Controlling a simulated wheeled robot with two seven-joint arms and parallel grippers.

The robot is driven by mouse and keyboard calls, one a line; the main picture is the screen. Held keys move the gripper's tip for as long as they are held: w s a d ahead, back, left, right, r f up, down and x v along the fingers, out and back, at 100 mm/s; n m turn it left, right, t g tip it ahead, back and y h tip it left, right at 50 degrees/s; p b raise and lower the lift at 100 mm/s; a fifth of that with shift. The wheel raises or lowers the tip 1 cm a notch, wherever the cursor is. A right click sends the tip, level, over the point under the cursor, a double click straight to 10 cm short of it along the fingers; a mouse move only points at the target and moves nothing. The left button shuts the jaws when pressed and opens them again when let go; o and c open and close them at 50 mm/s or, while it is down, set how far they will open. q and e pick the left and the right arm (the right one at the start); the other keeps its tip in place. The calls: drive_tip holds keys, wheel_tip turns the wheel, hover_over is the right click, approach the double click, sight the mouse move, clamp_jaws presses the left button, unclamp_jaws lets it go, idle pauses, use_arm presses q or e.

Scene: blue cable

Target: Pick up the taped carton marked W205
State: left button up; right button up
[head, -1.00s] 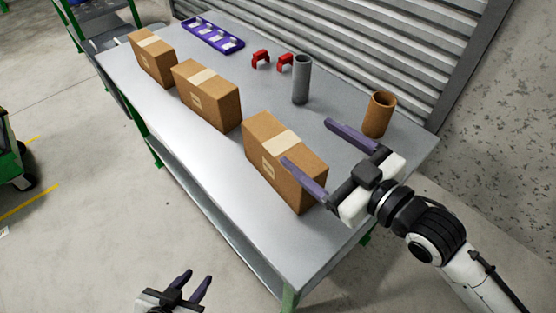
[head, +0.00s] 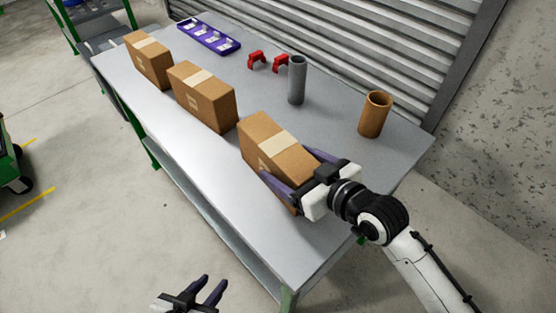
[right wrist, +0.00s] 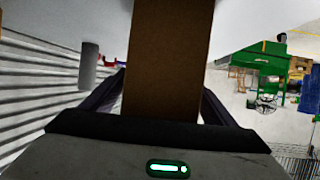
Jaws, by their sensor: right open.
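Three brown cartons with pale tape stand in a row on the table: the near one (head: 265,145), the middle one (head: 205,100) and the far one (head: 150,62). Their printed marks are too small to read, so I cannot tell which is W205. My right gripper (head: 283,165) is open around the near carton's right end, one finger along each long side. In the right wrist view the carton (right wrist: 168,60) stands between the fingers; contact is not clear. My left gripper (head: 213,282) is open and empty, low beside the table.
The grey table (head: 190,145) also holds a brown cylinder (head: 375,114), a grey cylinder (head: 297,80), two red clamp-like pieces (head: 268,61) and a purple tray (head: 208,38) along the back. A ribbed shutter (head: 370,50) stands behind. The table's front strip is clear.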

drive_tip(key=shift+x, duration=1)
drive_tip(key=shift+c, duration=0.2)
